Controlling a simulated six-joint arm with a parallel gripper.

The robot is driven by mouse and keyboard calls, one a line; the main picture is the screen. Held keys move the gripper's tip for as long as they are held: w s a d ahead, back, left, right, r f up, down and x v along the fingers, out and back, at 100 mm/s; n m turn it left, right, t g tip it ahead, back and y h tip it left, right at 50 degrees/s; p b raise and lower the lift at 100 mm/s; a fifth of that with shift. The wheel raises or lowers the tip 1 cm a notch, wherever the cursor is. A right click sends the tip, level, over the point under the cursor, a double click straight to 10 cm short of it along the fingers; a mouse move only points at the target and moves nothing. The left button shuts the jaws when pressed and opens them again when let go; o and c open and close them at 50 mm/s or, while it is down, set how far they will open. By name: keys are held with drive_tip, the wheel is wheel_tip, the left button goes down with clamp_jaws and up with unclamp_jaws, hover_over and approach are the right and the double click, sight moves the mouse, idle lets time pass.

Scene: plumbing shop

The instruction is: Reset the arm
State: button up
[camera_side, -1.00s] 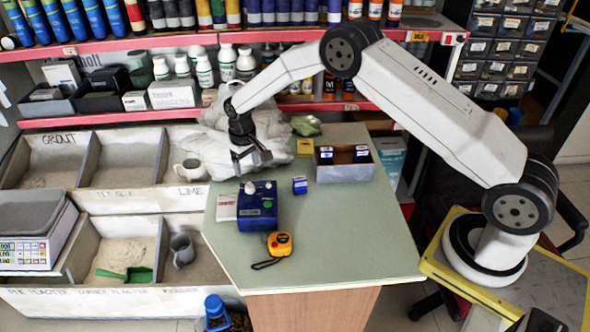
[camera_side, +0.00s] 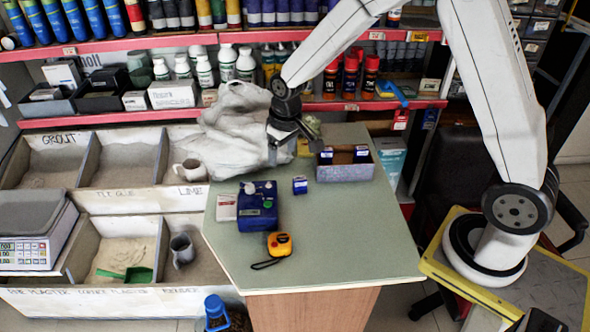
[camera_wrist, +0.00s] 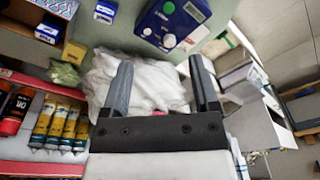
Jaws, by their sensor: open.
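My gripper (camera_side: 292,148) hangs above the far edge of the green-topped table (camera_side: 345,229), in front of a white sack (camera_side: 236,127). In the wrist view its two dark fingers (camera_wrist: 160,88) are spread apart with nothing between them but the sack (camera_wrist: 140,82) behind. The gripper is clear of the things on the table. A grey tray (camera_side: 345,174) with small blue boxes in it stands to its right. A blue device (camera_side: 257,210) with knobs stands below it in the side view.
A small blue box (camera_side: 300,185), a white box (camera_side: 227,207) and an orange tape measure (camera_side: 279,244) lie on the table. Shelves with red edges (camera_side: 130,117) hold bottles and cans behind. Bins (camera_side: 45,165) and a scale (camera_side: 35,235) are at left. The table's front right is clear.

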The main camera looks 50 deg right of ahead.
drive_tip(key=s+r+t, duration=0.1)
drive_tip(key=s+r, duration=0.1)
drive_tip(key=s, duration=1.4)
drive_tip(key=shift+s+d+r, duration=0.25)
drive_tip(key=shift+d+r, duration=0.1)
